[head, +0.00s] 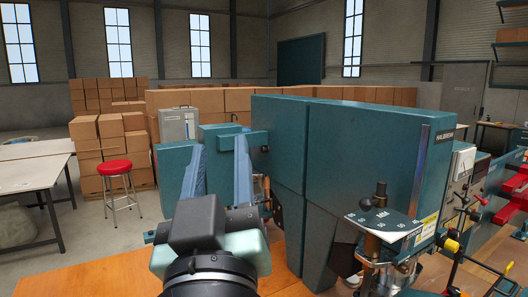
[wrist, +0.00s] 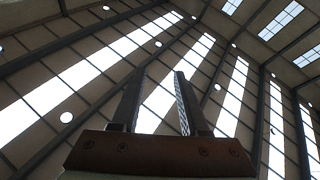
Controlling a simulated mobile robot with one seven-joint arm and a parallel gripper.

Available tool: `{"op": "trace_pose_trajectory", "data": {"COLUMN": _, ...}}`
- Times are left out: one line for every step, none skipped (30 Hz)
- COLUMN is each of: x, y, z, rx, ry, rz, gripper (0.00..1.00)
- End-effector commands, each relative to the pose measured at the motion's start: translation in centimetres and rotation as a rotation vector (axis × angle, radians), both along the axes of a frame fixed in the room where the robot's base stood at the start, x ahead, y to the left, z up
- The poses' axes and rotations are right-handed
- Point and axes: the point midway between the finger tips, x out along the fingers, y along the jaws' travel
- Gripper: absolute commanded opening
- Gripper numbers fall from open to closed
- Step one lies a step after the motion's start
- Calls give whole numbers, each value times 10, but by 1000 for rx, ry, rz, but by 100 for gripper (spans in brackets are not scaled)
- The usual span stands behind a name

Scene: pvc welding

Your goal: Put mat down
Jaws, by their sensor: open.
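I cannot make out a mat in either view. My gripper (head: 219,146) is raised in front of the teal welding machine (head: 352,135) in the head view, its two blue-grey fingers pointing up and apart. In the wrist view my gripper (wrist: 159,76) is open with nothing between its fingers, and only the roof and its lit windows lie behind it. The wooden worktop (head: 110,275) shows below my arm in the head view, and my arm hides part of it.
The machine's teal housing stands close to the right of my gripper. A small marked plate (head: 384,222) on a post stands at the front right. A red stool (head: 115,170), a pale table (head: 30,172) and stacked cardboard boxes (head: 110,145) are farther left.

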Motion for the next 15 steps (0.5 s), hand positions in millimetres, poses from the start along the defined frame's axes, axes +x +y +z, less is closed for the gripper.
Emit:
{"op": "trace_pose_trajectory", "data": {"x": -18, "y": -18, "z": 31, "rx": 62, "ry": -101, "rz": -5, "gripper": 44}}
{"op": "trace_pose_trajectory", "data": {"x": -28, "y": -26, "z": 46, "rx": 95, "ry": -153, "rz": -2, "gripper": 44}}
{"op": "trace_pose_trajectory", "data": {"x": -42, "y": -35, "z": 62, "rx": 132, "ry": -215, "rz": 4, "gripper": 44}}
{"op": "trace_pose_trajectory", "data": {"x": -50, "y": -40, "z": 72, "rx": 154, "ry": -253, "rz": 9, "gripper": 44}}
{"op": "trace_pose_trajectory", "data": {"x": -58, "y": -44, "z": 81, "rx": 171, "ry": -287, "rz": 13, "gripper": 44}}
{"op": "trace_pose_trajectory", "data": {"x": -67, "y": -49, "z": 89, "rx": 191, "ry": -323, "rz": 20, "gripper": 44}}
{"op": "trace_pose_trajectory", "data": {"x": -71, "y": -51, "z": 94, "rx": 202, "ry": -342, "rz": 24, "gripper": 44}}
{"op": "trace_pose_trajectory", "data": {"x": -75, "y": -53, "z": 97, "rx": 210, "ry": -358, "rz": 28, "gripper": 44}}
{"op": "trace_pose_trajectory", "data": {"x": -79, "y": -55, "z": 100, "rx": 216, "ry": -372, "rz": 30, "gripper": 44}}
{"op": "trace_pose_trajectory", "data": {"x": -80, "y": -55, "z": 101, "rx": 220, "ry": -378, "rz": 33, "gripper": 44}}
{"op": "trace_pose_trajectory", "data": {"x": -81, "y": -55, "z": 102, "rx": 222, "ry": -380, "rz": 34, "gripper": 44}}
{"op": "trace_pose_trajectory", "data": {"x": -81, "y": -55, "z": 102, "rx": 223, "ry": -380, "rz": 34, "gripper": 44}}
{"op": "trace_pose_trajectory", "data": {"x": -81, "y": -55, "z": 102, "rx": 222, "ry": -379, "rz": 35, "gripper": 44}}
{"op": "trace_pose_trajectory", "data": {"x": -80, "y": -55, "z": 102, "rx": 221, "ry": -379, "rz": 35, "gripper": 44}}
{"op": "trace_pose_trajectory", "data": {"x": -80, "y": -55, "z": 102, "rx": 221, "ry": -378, "rz": 34, "gripper": 44}}
